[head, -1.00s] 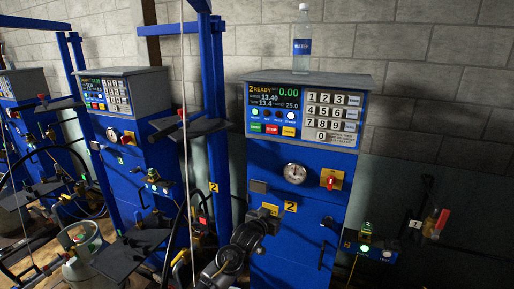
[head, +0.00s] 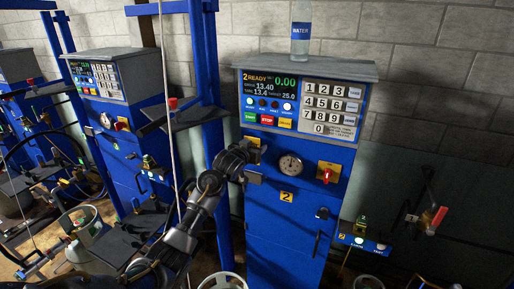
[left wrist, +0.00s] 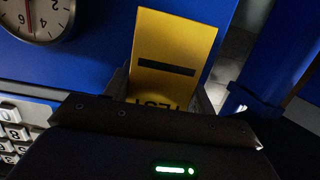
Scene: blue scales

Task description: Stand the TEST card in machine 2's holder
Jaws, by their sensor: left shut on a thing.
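The yellow TEST card (left wrist: 172,55) is in my left gripper (left wrist: 162,92) in the left wrist view, with a dark bar across it and its lettering upside down and partly hidden. In the head view my left gripper (head: 254,158) is in front of machine 2 (head: 270,235), left of its round gauge, and a bit of the yellow card (head: 253,143) shows there. A small grey bracket (head: 254,178), perhaps the holder, is just below the gripper. I cannot tell whether the card touches it. My right gripper is out of view.
The gauge (head: 290,164) and a red-and-yellow switch (head: 328,173) are right of the gripper. A blue post (head: 213,100) stands close on the left. A water bottle (head: 301,32) is on top of the machine. A second blue machine (head: 135,140) stands further left.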

